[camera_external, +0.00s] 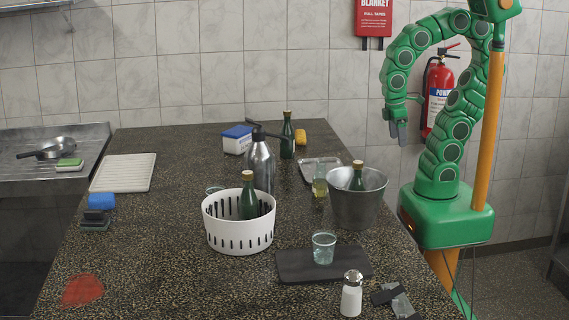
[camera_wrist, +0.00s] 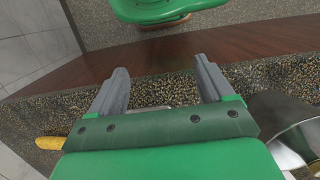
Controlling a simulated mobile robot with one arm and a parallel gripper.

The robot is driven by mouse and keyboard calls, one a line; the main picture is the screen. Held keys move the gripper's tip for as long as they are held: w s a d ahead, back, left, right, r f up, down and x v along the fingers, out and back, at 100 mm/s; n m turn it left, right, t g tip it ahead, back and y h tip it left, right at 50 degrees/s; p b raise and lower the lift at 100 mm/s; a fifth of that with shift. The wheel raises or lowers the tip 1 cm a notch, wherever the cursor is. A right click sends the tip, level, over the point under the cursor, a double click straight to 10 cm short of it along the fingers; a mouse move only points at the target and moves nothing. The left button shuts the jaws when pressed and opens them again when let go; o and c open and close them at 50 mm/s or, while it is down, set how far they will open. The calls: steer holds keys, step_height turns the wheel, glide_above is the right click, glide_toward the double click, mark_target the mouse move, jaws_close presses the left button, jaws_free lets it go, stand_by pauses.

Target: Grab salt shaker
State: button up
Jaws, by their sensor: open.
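The salt shaker (camera_external: 351,294) has a white body and a metal top. It stands upright at the front right of the speckled counter in the external view. My gripper (camera_external: 399,131) hangs from the curled green arm, past the counter's right side and well behind and above the shaker. In the wrist view my gripper (camera_wrist: 158,84) has its two grey fingers apart with nothing between them. The shaker does not show in the wrist view.
A dark board (camera_external: 290,266) with a glass (camera_external: 324,248) lies beside the shaker. Dark and grey flat pieces (camera_external: 398,301) lie to its right. A metal bucket (camera_external: 345,208) and a white basket (camera_external: 222,240), each with a bottle, stand behind. The front middle counter is clear.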

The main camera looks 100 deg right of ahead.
steer(key=shift+w, duration=0.1)
steer(key=w+a+r+n+t, duration=0.1)
steer(key=w+a+r+t, duration=0.15)
steer(key=w, duration=0.85)
steer(key=w+a+n+t+y, duration=0.35)
steer(key=w+a+t, duration=0.35)
steer(key=w+a, duration=1.65)
steer(key=n+t+y, duration=0.2)
steer(key=n+y, duration=0.3)
steer(key=y, duration=0.1)
glide_toward(353, 282)
step_height(353, 282, down, 2)
steer(key=shift+w+d+x, duration=0.1)
steer(key=shift+x, duration=1.25)
steer(key=shift+w+d+x, duration=0.1)
steer(key=shift+d+x, duration=0.05)
steer(key=shift+x, duration=1.2)
steer(key=shift+w+d+x, duration=0.1)
steer(key=shift+x, duration=1.25)
steer(key=shift+f, duration=0.1)
